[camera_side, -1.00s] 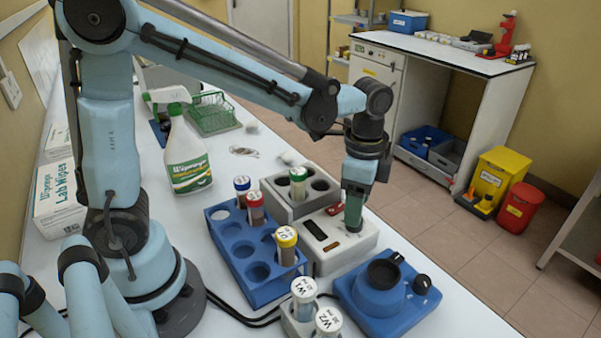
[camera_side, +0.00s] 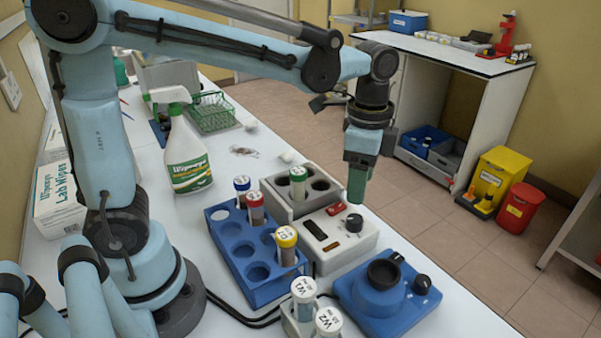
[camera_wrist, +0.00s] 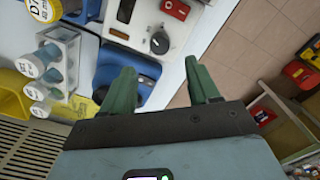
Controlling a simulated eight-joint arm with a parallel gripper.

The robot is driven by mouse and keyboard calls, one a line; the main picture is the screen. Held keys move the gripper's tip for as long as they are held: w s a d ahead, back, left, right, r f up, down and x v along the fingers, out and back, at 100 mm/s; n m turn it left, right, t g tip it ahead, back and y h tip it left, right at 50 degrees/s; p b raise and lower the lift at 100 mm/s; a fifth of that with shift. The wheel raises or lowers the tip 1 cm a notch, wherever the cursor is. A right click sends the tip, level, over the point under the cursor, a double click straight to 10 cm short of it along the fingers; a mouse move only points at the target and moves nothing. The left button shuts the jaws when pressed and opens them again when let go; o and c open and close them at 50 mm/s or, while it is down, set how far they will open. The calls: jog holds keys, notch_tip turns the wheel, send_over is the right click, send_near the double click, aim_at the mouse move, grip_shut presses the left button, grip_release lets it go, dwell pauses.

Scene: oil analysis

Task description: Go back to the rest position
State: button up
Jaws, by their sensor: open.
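My gripper (camera_side: 357,186) is above the white and grey heater unit (camera_side: 345,262), pointing down with its green fingers clear of it. In the wrist view my gripper (camera_wrist: 163,88) has its two green fingers spread apart with nothing between them. The unit's black knob (camera_side: 354,222) stands just below and apart from the fingertips; it also shows in the wrist view (camera_wrist: 159,43). A red switch (camera_side: 335,208) is beside the knob. A green-capped tube (camera_side: 298,182) stands in the unit's holder.
A blue rack (camera_side: 226,238) holds tubes with blue, red and yellow caps. A blue mixer (camera_side: 375,305) and a small rack with white-capped tubes (camera_side: 304,291) stand in front. A spray bottle (camera_side: 187,158) is behind. Open room lies above the bench.

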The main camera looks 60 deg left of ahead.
aim_at(355, 218)
notch_tip(355, 218, down, 8)
jog(key=shift+f, duration=0.15)
jog(key=shift+f+n, duration=0.1)
jog(key=shift+n, duration=0.2)
jog(key=n, duration=0.8)
jog(key=shift+n, duration=0.3)
jog(key=n, duration=0.4)
jog(key=shift+n, duration=2)
